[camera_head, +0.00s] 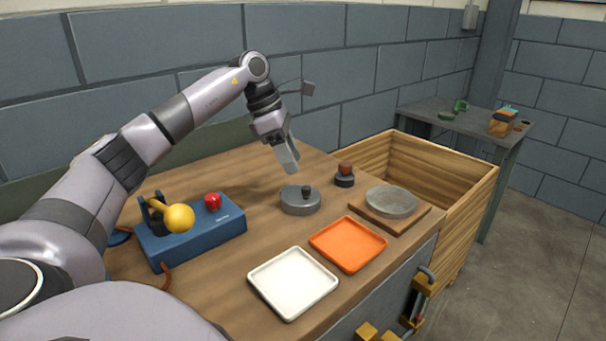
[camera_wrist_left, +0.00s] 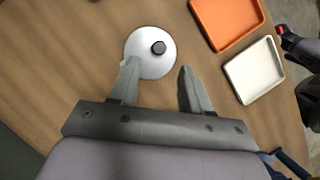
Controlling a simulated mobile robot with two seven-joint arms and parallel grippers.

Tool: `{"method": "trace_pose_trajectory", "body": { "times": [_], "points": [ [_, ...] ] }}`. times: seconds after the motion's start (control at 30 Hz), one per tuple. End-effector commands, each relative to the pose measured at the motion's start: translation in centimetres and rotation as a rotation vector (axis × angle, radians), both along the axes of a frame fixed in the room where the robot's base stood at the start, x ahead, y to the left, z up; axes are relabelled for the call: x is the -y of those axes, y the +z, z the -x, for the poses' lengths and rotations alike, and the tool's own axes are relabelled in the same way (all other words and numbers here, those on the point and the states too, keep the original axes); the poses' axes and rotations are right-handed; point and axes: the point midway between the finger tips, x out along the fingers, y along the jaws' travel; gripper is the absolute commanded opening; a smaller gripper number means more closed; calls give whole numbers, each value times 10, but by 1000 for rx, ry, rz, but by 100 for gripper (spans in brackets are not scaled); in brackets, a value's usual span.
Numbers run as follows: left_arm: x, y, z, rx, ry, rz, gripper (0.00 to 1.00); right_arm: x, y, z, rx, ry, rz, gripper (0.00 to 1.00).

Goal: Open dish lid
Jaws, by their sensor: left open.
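A low round grey dish with its lid (camera_head: 300,201) sits on the wooden table, and the lid has a small dark knob. The lid (camera_wrist_left: 143,64) also shows in the left wrist view, with its knob toward the upper right of the disc. My left gripper (camera_head: 288,168) points down above and just behind the dish in the head view. It is open and empty. In the left wrist view its fingers (camera_wrist_left: 158,70) are apart, the left one overlapping the lid's lower edge in the picture. My right gripper is not clearly seen.
An orange tray (camera_head: 347,244) and a white tray (camera_head: 293,283) lie in front of the dish. A round grey plate (camera_head: 391,201) on a wooden board and a small dark-and-brown piece (camera_head: 345,175) stand right. A blue box (camera_head: 195,240) with red button and yellow ball stands left.

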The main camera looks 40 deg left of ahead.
Motion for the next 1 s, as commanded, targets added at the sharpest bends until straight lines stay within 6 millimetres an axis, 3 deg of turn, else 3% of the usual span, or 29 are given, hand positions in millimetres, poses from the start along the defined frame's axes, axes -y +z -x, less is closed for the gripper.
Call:
{"method": "trace_pose_trajectory", "body": {
  "times": [0.17, 0.53, 0.9, 0.97, 1.0],
  "points": [
    [3, -12, -2, -3, -1, 0, 48, 1, -1, 0, -1, 1, 1, 43],
    [19, -59, -15, -3, -1, 0, 48, 1, -3, 1, -5, 1, 3, 43],
    [21, -66, -17, 0, 0, 0, 48, 0, -3, 1, -4, 3, 1, 43],
    [21, -66, -17, 0, 0, 0, 32, 0, -3, 1, -4, 3, 1, 43],
    [21, -66, -17, 0, 0, 0, 19, 0, -3, 1, -4, 3, 1, 43]
  ]
}}
